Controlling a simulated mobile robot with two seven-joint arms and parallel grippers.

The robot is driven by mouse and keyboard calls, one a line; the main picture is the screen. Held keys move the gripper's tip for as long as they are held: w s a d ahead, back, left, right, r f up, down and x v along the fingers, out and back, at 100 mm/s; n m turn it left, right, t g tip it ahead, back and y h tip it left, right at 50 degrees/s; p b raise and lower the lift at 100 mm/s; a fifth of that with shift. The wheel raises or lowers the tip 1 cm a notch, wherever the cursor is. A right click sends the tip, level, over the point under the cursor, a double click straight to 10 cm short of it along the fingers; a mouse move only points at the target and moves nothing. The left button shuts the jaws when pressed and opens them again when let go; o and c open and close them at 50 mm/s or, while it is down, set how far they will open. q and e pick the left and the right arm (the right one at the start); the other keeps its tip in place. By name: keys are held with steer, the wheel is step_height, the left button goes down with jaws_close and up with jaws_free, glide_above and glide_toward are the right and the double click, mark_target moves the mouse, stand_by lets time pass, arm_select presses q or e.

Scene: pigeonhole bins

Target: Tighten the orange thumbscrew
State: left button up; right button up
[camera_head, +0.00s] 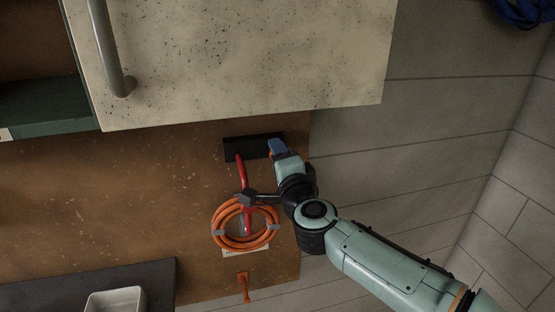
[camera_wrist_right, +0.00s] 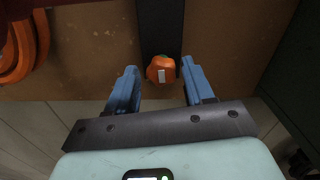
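The orange thumbscrew (camera_wrist_right: 161,69) shows in the right wrist view as a round knob with a pale rectangular mark, at the end of a dark strip on the brown panel. My right gripper (camera_wrist_right: 159,76) is open, with one blue finger on each side of the thumbscrew and visible gaps between. Whether the fingertips reach level with it I cannot tell. In the head view, my right gripper (camera_head: 277,148) is at the right end of a black bracket (camera_head: 252,144). The thumbscrew is hidden there. My left gripper is not in view.
A speckled cabinet door (camera_head: 240,60) with a bar handle is close above. An orange hook (camera_head: 243,284) is below. A white bin (camera_head: 115,300) stands lower left.

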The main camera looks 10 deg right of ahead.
steer(key=shift+w+r, duration=0.1)
steer(key=s, duration=0.6)
steer(key=shift+b, duration=0.35)
steer(key=shift+d, duration=0.1)
